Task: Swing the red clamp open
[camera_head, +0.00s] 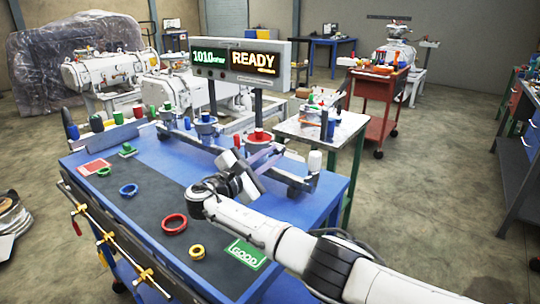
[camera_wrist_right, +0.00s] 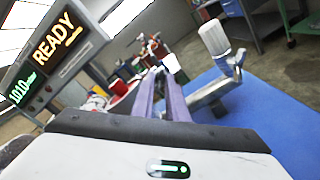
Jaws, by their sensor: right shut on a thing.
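My right gripper (camera_head: 274,150) reaches in from the lower right to the manifold bar at the back of the blue bench. Its two long purple-grey fingers show in the right wrist view (camera_wrist_right: 164,78), nearly together, with a small pale piece at their tips. The red clamp (camera_head: 259,136) sits on a port of the bar, just behind and left of the fingers. Red parts also show left of the fingers in the wrist view (camera_wrist_right: 122,106). The grip is on the clamp, but the exact contact is small and partly hidden. My left gripper is not in view.
The READY display (camera_head: 240,63) stands behind the bar. A white-capped post (camera_head: 314,161) stands close right of my fingers. A red ring (camera_head: 174,223), a blue ring (camera_head: 129,190) and a yellow ring (camera_head: 197,252) lie on the dark mat near a green GOOD card (camera_head: 246,253).

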